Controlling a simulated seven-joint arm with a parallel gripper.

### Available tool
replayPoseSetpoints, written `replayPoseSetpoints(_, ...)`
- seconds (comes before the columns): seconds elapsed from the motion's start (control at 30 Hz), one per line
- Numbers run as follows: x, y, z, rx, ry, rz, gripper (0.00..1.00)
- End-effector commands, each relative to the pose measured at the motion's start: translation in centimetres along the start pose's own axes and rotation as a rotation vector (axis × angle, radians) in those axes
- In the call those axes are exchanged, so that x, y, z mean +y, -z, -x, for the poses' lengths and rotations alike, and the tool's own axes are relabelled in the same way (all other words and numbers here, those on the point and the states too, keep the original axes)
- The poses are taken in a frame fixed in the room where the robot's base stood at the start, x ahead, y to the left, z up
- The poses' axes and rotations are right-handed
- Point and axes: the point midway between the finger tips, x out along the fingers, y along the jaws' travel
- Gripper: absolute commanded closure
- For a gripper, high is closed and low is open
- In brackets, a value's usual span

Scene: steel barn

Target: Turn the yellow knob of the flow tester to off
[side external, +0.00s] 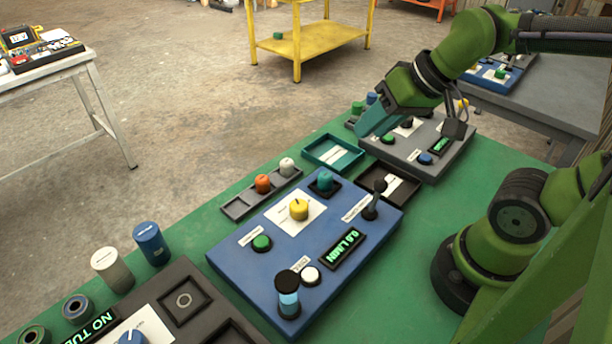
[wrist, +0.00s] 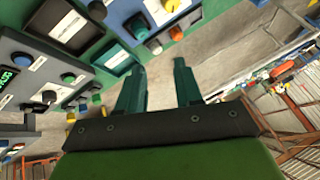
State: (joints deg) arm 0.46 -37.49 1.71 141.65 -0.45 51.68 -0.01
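The flow tester is a blue panel (side external: 232,262) on the green table, its display (side external: 342,249) reading 0.0 L/MIN. Its yellow knob (side external: 298,210) sits on a white label plate and has a dark pointer mark; the label print is too small to read. In the wrist view the yellow knob (wrist: 172,5) is cut by the top edge, on the blue panel (wrist: 191,16). My gripper (side external: 368,130) is beyond the flow tester, above and beside the grey panel, apart from the knob. In the wrist view my gripper (wrist: 158,72) has its fingers spread, with nothing between them.
The flow tester also carries a green button (side external: 262,243), a white button (side external: 310,276), a black lever (side external: 375,198) and a teal knob (side external: 324,181). A grey tray (side external: 237,207) with orange and white pegs lies behind it. The grey panel (side external: 436,130) stands beyond a teal tray (side external: 317,147).

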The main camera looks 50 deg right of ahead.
Motion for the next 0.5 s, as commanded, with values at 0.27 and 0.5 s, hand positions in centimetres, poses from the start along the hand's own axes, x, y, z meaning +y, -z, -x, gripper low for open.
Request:
replayPoseSetpoints(0.27,-4.3,2.3,-5.5,-0.308,-0.106,0.49,0.33)
replayPoseSetpoints(0.5,-8.6,3.5,-9.2,-0.565,-0.014,1.078,0.33)
